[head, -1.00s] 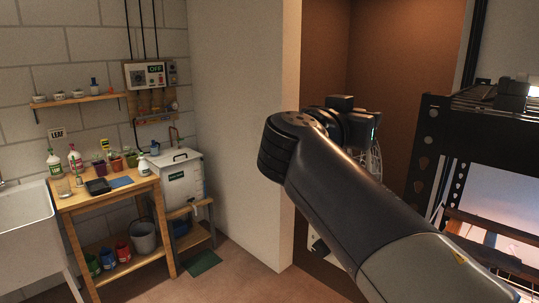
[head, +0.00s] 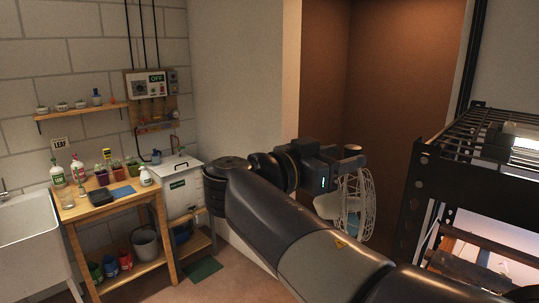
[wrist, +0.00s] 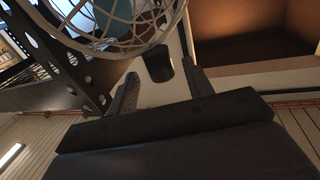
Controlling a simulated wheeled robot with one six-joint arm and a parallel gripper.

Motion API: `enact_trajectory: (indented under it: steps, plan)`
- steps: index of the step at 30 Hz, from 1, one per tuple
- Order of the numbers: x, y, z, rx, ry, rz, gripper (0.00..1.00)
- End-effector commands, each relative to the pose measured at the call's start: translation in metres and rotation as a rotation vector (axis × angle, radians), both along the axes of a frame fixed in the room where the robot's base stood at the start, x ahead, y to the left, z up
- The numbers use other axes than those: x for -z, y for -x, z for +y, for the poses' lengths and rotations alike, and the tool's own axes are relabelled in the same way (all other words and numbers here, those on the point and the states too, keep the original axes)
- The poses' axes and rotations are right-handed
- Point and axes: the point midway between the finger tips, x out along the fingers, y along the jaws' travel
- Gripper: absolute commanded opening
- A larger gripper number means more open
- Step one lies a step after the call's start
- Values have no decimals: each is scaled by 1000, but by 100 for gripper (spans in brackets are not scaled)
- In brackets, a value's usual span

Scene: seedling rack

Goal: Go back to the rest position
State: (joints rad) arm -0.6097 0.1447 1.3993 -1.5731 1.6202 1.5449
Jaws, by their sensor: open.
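My arm reaches across the head view from the lower right, and its wrist end points right, in front of the brown recess. In the wrist view my gripper (wrist: 161,70) is open, its two dark fingers apart with nothing held between them. In the head view the fingers are hard to make out near the wrist end.
A white-caged fan (head: 357,212) is close to the wrist end; its cage also fills the top of the wrist view (wrist: 115,30). A black rack (head: 425,180) stands right. A wooden bench (head: 130,197), white box (head: 180,190) and sink (head: 28,225) are left.

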Motion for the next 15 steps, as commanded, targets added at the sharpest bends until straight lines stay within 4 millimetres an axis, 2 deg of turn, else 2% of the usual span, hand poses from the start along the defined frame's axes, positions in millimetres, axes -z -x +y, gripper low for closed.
enact_trajectory:
  steps: [6,15]
  plan:
    - [3,17,29,-4,-1,0,49]
    - [0,28,45,-1,-1,1,49]
